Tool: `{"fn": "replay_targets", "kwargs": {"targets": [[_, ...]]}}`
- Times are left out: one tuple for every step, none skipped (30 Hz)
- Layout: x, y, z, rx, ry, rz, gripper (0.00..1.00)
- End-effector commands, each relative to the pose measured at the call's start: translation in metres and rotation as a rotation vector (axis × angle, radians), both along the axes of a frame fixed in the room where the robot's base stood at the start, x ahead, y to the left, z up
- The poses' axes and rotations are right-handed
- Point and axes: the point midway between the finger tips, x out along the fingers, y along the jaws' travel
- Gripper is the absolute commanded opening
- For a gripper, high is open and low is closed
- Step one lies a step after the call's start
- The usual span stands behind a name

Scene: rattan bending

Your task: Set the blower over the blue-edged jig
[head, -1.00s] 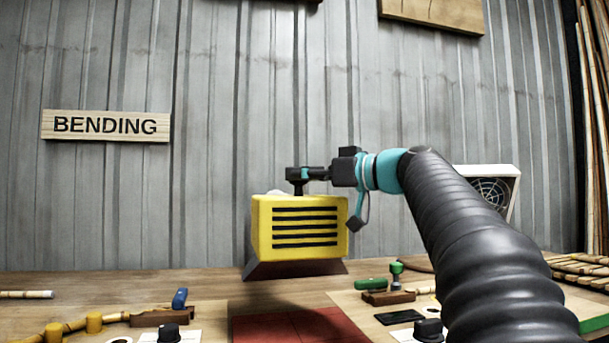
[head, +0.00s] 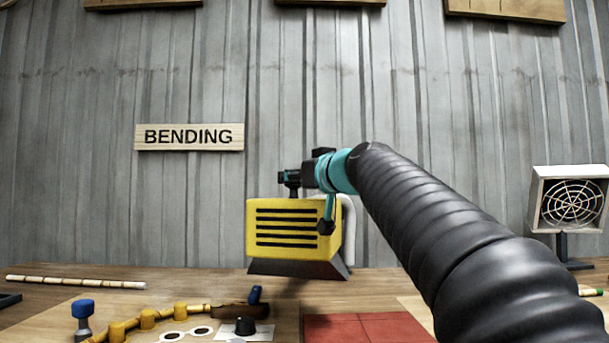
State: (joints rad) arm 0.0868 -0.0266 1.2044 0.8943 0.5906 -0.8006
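The yellow blower (head: 290,231), a box with dark slots and a dark flared foot, hangs upright under my gripper (head: 291,184). My gripper is at the blower's top and appears shut on it; the fingertips are too small to see well. The blower is above the table, with a shadow under it. A jig with blue-topped clamps (head: 83,318) is at the lower left, in front of the blower and left of it. It holds a bent cane (head: 163,316) against yellow pegs. Its near part is cut off and its edge colour does not show.
A red mat (head: 340,328) lies right of the jig. A straight cane (head: 75,282) lies on the table (head: 190,275) at the left. A white fan (head: 571,200) stands at the right. My arm hides part of the table's right side.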

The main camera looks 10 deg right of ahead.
Motion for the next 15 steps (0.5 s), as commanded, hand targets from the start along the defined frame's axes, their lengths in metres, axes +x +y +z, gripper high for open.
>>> {"fn": "replay_targets", "kwargs": {"targets": [[0.0036, 0.0008, -0.0041, -0.004, 0.005, -0.009, 0.00], [0.0039, 0.0010, -0.0042, -0.005, 0.004, -0.012, 0.00], [0.0041, 0.0012, -0.0040, -0.003, 0.002, -0.015, 0.00], [0.0041, 0.0013, -0.0039, -0.003, 0.001, -0.017, 0.00], [0.0041, 0.0013, -0.0039, -0.003, 0.001, -0.017, 0.00], [0.0040, 0.0015, -0.0039, -0.003, 0.001, -0.017, 0.00], [0.0039, 0.0017, -0.0039, -0.003, 0.001, -0.016, 0.00], [0.0039, 0.0019, -0.0039, -0.003, 0.001, -0.016, 0.00], [0.0037, 0.0021, -0.0039, -0.003, 0.001, -0.015, 0.00], [0.0037, 0.0024, -0.0038, -0.003, 0.001, -0.015, 0.00], [0.0036, 0.0027, -0.0038, -0.003, 0.001, -0.014, 0.00], [0.0035, 0.0028, -0.0038, -0.003, 0.001, -0.013, 0.44], [0.0033, 0.0031, -0.0037, -0.003, 0.001, -0.013, 0.52], [0.0031, 0.0033, -0.0035, -0.003, 0.001, -0.012, 0.59], [0.0029, 0.0036, -0.0030, -0.003, 0.000, -0.012, 0.65]]}}
